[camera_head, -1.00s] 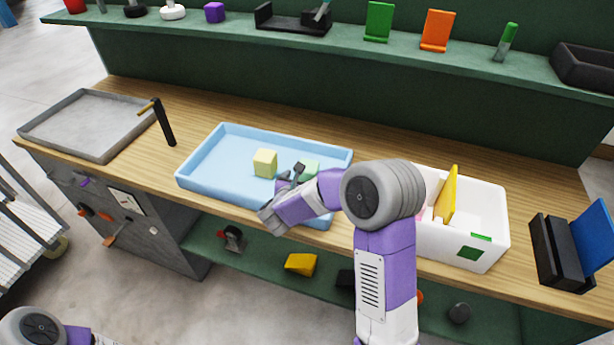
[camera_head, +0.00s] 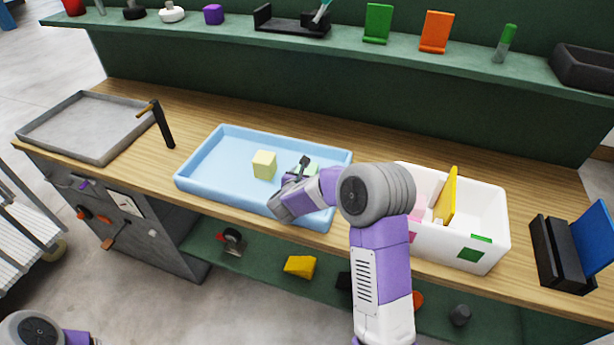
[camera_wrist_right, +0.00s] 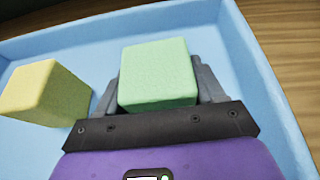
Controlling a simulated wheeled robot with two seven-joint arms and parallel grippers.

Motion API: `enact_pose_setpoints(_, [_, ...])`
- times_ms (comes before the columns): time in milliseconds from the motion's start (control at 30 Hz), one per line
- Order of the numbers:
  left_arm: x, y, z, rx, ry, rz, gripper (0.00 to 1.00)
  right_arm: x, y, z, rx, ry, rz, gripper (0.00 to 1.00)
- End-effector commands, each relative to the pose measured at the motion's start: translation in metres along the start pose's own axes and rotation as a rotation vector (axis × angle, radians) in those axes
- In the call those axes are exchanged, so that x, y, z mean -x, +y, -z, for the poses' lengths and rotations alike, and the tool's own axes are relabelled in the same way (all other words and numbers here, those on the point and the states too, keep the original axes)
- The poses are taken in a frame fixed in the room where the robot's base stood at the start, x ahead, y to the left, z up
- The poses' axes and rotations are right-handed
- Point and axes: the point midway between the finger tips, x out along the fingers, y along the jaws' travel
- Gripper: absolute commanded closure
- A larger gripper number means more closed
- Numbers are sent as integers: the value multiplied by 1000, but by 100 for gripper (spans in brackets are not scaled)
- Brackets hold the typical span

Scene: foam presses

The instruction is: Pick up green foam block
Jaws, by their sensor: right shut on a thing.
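The green foam block (camera_wrist_right: 158,75) is pale green and sits between the two fingers of my right gripper (camera_wrist_right: 160,85) in the right wrist view, with a grey finger on each side. My right gripper (camera_head: 304,172) is shut on it at the right part of the blue tray (camera_head: 215,190). In the head view the block (camera_head: 313,170) is mostly hidden behind the gripper. I cannot tell whether it still touches the tray floor. My left gripper is out of view; only part of my left arm shows at the lower left.
A yellow foam block (camera_head: 264,165) stands in the tray left of my right gripper, close by in the wrist view (camera_wrist_right: 46,93). A white bin (camera_head: 425,240) with a yellow divider stands to the right. A grey tray (camera_head: 75,130) and a black post (camera_head: 164,128) are at left.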

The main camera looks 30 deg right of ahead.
Motion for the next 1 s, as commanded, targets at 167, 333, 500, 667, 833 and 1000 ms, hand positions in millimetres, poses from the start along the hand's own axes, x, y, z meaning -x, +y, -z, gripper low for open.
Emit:
enact_pose_setpoints(167, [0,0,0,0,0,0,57,0,0,0,0,0,0,61])
enact_pose_setpoints(333, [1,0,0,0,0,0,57,2,0,-5,-1,-2,0,61])
enact_pose_setpoints(500, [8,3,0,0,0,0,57,13,0,-32,-5,-4,-1,61])
enact_pose_setpoints(667, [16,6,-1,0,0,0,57,26,0,-63,-4,-3,-1,61])
enact_pose_setpoints(833, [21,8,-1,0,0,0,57,35,0,-86,-2,-2,-1,61])
enact_pose_setpoints(1000, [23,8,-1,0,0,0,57,39,0,-93,0,0,-1,61])
